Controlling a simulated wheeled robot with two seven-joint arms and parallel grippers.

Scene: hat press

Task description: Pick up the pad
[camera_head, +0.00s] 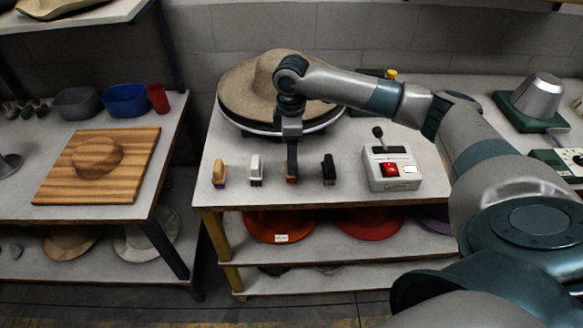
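Several small upright blocks stand in a row near the front of the middle table. They are a yellow and purple one (219,173), a white one (255,170), a reddish one (292,180) and a black one (328,169). I cannot tell for sure which is the pad. My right gripper (291,176) points down over the reddish block and covers most of it. Its fingers are seen edge-on, so I cannot tell whether they are open or closed on it. My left gripper is not in view.
A hat press with a beige hat form (249,88) stands behind the blocks. A white control box (390,168) with a lever and red switch is to the right. A wooden board (60,180) lies on the left table. Hats (370,225) sit on the shelf below.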

